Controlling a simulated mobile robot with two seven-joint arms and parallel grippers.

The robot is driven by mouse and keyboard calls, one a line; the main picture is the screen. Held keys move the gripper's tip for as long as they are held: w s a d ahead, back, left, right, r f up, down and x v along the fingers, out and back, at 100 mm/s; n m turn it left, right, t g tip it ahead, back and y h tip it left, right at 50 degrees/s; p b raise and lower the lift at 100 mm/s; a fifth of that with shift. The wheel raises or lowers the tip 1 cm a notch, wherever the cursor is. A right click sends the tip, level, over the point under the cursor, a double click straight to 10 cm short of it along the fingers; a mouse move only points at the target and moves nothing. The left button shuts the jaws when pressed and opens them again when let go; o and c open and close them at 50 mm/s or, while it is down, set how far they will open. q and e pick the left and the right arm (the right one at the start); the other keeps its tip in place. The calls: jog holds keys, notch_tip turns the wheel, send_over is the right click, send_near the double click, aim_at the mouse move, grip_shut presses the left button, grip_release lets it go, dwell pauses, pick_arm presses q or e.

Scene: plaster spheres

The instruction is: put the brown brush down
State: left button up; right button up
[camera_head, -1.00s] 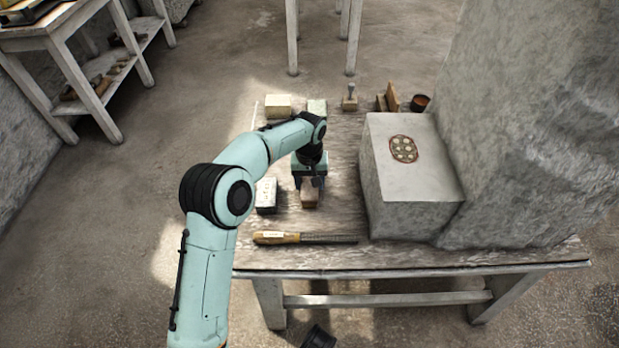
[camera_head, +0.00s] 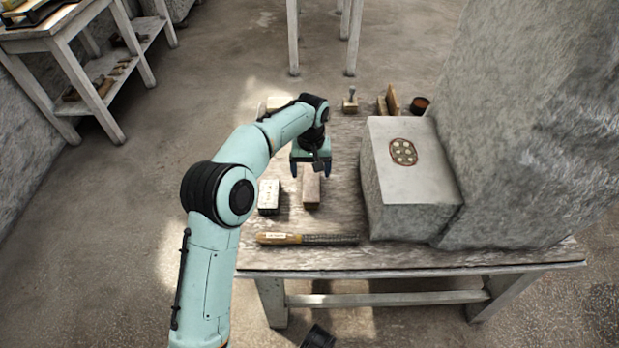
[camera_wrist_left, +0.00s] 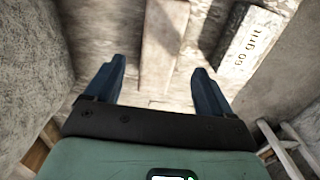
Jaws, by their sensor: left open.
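The brown brush (camera_head: 311,190) lies on the worktable (camera_head: 400,256), left of the large plaster block. It is a small brown block with its long side running away from me. My left gripper (camera_head: 310,171) is open and empty, above the brush's far end and apart from it. In the left wrist view the brush (camera_wrist_left: 163,45) lies between and beyond the open fingers (camera_wrist_left: 159,68), with nothing between the jaws.
A pale block marked "60 grit" (camera_head: 269,197) lies just left of the brush. A rasp with a yellow handle (camera_head: 306,239) lies near the front edge. The plaster block (camera_head: 420,180) and a grey stone mass (camera_head: 530,140) fill the right. Small items stand at the back.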

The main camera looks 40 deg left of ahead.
aim_at(311, 181)
pick_arm(q)
notch_tip(311, 181, up, 6)
jog(key=p, duration=0.1)
jog(key=shift+r+p, duration=0.25)
jog(key=shift+p, duration=0.05)
pick_arm(e)
jog(key=r, duration=0.1)
jog(key=a+r, duration=0.1)
jog(key=shift+s+a+r, duration=0.1)
jog(key=shift+a+r, duration=0.05)
jog(key=shift+r, duration=0.2)
